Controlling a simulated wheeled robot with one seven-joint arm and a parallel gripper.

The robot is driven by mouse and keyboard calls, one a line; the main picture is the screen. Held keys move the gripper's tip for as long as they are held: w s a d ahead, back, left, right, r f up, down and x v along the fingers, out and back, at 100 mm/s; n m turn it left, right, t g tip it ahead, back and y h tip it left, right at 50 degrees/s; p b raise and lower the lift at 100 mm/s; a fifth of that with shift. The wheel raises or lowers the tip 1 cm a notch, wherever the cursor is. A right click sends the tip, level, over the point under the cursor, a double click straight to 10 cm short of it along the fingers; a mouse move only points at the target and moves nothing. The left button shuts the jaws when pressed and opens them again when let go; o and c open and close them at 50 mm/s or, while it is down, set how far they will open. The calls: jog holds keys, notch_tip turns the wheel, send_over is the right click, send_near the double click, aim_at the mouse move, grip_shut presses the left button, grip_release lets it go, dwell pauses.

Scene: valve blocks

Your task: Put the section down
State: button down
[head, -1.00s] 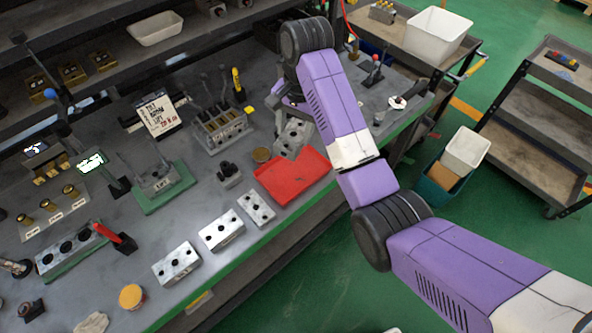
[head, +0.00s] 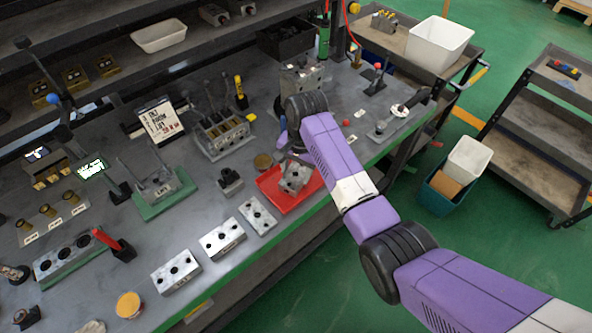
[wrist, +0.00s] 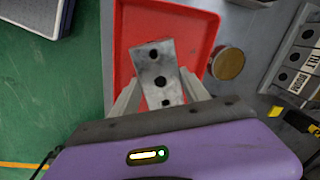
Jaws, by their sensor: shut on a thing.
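The section (head: 294,178) is a grey metal block with dark round holes. It is over the red tray (head: 270,192) near the bench's front edge; I cannot tell whether it touches the tray floor. In the wrist view the section (wrist: 158,72) sits between both fingers, tilted a little, with the red tray (wrist: 190,18) behind it. My gripper (wrist: 160,92) is shut on the section. In the head view my gripper (head: 292,160) is partly hidden by my own arm.
Several similar metal blocks, such as one (head: 222,238), lie left of the tray along the front edge. A brass-coloured round piece (head: 263,162) stands close by the tray. A lever valve block (head: 222,135) is behind it. A metal block (head: 302,76) stands farther back.

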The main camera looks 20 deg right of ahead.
aim_at(299, 175)
jog(key=shift+f, duration=0.1)
jog(key=c, duration=0.6)
grip_release()
jog(key=shift+o, duration=0.2)
notch_tip(299, 175, up, 12)
jog(key=s, duration=0.1)
jog(key=shift+d, duration=0.35)
jog(key=shift+w, duration=0.1)
